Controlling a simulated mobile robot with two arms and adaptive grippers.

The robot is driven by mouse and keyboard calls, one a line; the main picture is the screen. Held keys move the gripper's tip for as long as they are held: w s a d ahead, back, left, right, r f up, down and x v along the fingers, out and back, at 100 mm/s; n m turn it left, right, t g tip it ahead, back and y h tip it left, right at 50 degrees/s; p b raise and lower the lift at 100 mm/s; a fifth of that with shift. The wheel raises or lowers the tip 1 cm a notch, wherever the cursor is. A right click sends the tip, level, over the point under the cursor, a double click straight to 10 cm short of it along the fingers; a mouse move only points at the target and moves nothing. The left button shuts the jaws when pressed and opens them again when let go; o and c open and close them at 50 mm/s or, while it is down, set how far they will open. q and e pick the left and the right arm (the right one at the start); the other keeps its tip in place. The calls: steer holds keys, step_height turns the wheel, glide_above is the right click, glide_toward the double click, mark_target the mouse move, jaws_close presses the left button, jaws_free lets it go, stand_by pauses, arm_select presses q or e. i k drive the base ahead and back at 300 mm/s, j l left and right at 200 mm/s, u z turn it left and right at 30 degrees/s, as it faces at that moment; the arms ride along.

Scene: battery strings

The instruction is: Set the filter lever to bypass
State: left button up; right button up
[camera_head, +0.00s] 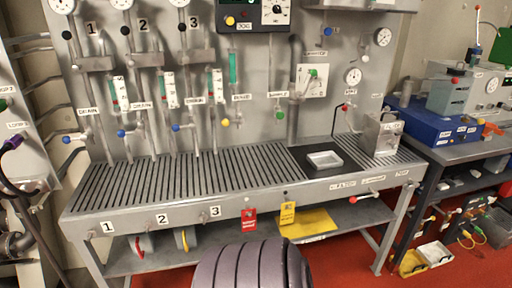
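A lever with a red tip (353,199) sticks out to the left from the front edge of the bench, at the right. Small labels sit above it; the left one seems to read filter (343,185), and the others (373,179) are too small to read surely. Another lever, with a green handle (313,73), sits on a white plate (304,88) on the back panel; its markings are unreadable. I cannot tell for sure which is the filter lever or its setting. Neither of my grippers is in view.
The slatted bench (190,183) holds a white tray (325,160) and a metal box (380,135) at right. Red (249,219) and yellow (287,212) tags hang from its front. A blue unit (432,125) stands on the right table. Red floor shows at lower right.

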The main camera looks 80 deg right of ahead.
mark_target(353, 199)
steer(key=z, duration=3.65)
